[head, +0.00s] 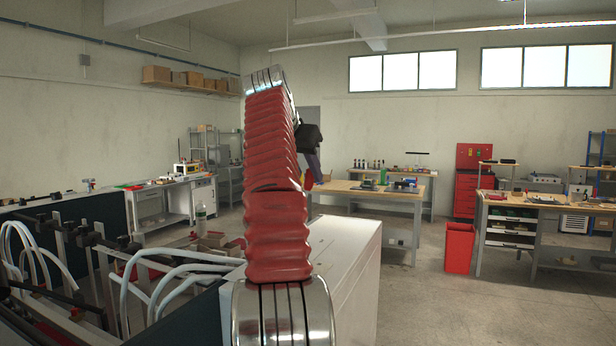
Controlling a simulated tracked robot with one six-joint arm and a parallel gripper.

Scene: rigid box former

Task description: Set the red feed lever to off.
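My red ribbed arm with bright metal joints rises through the middle of the head view and covers much of what lies behind it. A dark part at its far end, likely my gripper (310,140), shows just right of the arm. Its fingers cannot be made out, so I cannot tell its opening or whether it holds anything. I cannot pick out the red feed lever; it may be hidden behind my arm. A white machine cabinet (345,262) stands directly behind and right of the arm's base.
A metal frame with black clamps (85,232) and curved white hoses (150,280) fills the lower left. A workbench (375,190) stands behind the cabinet. A red bin (459,248) stands beside another bench (540,205) on the right. Open floor (420,300) lies right of the cabinet.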

